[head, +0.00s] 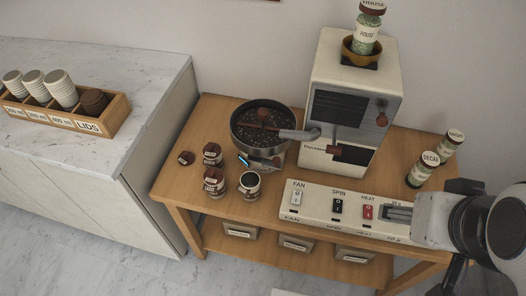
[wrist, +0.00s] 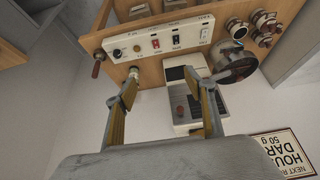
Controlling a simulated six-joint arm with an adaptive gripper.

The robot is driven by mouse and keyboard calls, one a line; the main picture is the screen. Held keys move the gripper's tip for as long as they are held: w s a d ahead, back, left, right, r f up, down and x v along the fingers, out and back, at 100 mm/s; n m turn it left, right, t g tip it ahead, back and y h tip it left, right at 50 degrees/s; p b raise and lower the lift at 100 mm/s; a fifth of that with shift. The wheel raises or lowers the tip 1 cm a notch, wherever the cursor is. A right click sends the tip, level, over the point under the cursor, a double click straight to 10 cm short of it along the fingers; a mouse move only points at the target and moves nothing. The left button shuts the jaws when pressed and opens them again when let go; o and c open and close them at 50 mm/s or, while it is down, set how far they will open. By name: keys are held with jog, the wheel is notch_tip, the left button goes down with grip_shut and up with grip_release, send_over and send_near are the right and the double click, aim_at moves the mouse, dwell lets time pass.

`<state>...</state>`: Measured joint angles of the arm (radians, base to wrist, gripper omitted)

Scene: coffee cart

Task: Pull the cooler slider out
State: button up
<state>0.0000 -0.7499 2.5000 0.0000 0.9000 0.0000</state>
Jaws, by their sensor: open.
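The round cooler tray (head: 262,113) holds dark beans under a wooden-handled stirrer and stands left of the cream roaster (head: 350,75). Below its rim is a metal base with a small blue-and-white piece (head: 243,160) at its front left; I cannot tell whether this is the slider. In the wrist view, the tray (wrist: 236,75) is at the upper right, past the right finger. In the head view, my arm is at the right edge and the fingertips cannot be made out.
A cream control panel (head: 320,207) with switches spans the table front. Small jars and a cup (head: 249,184) stand just in front of the tray. Labelled jars (head: 422,169) stand at the right. A box of cups (head: 68,117) is on the left counter.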

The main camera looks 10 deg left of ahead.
jog(key=shift+w+d, duration=0.1)
jog(key=shift+w, duration=0.05)
jog(key=c, duration=1.2)
jog(key=shift+w+d, duration=0.2)
grip_shut()
jog(key=w+d+t+h, duration=0.2)
jog(key=w+d+h, duration=0.2)
jog(key=w+d, duration=0.9)
jog(key=w+f+n+t+y, duration=0.1)
jog(key=w+f, duration=0.3)
jog(key=w, duration=0.8)
jog(key=w+a+f+n+y, duration=0.3)
jog(key=a+f+y, duration=0.2)
jog(key=f, duration=0.6)
jog(key=s+a+f+m+g+y, duration=0.1)
jog(key=a+f+m+g+y, duration=0.1)
jog(key=a+f+y, duration=0.2)
jog(key=s+a+f+m+g+y, duration=0.1)
jog(key=a+f+y, duration=0.4)
jog(key=a+y, duration=0.6)
jog(key=shift+a+f+m+g, duration=0.2)
jog(key=shift+a+m+g, duration=0.85)
jog(key=shift+a, duration=1.35)
